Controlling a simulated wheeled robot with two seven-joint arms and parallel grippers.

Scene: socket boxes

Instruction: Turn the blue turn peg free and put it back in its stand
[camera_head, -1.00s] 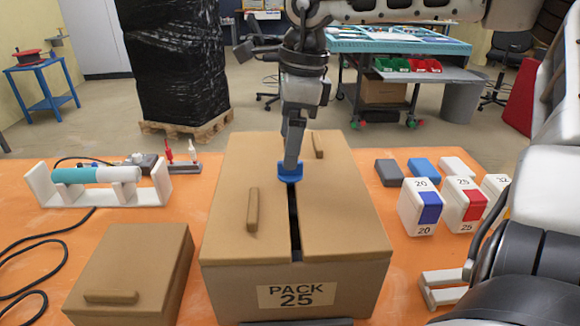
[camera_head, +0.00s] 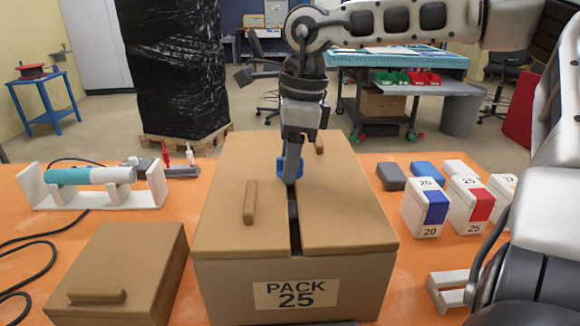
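The blue turn peg (camera_head: 283,164) sits at the slot between the two lid flaps of the cardboard box marked PACK 25 (camera_head: 296,295). My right gripper (camera_head: 291,166) points down from above, its fingers closed on the peg's blue top. The peg's lower part is hidden in the box. A white two-pronged bracket (camera_head: 447,284), perhaps the peg's stand, is on the orange table at the lower right, partly hidden by my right arm. My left gripper is not in view.
A smaller cardboard box (camera_head: 125,265) stands at front left. Behind it, a white cradle (camera_head: 150,189) holds a teal and white cylinder (camera_head: 90,175). Numbered white blocks with blue (camera_head: 437,207) and red (camera_head: 480,205) patches stand right of the box. A black cable lies at far left.

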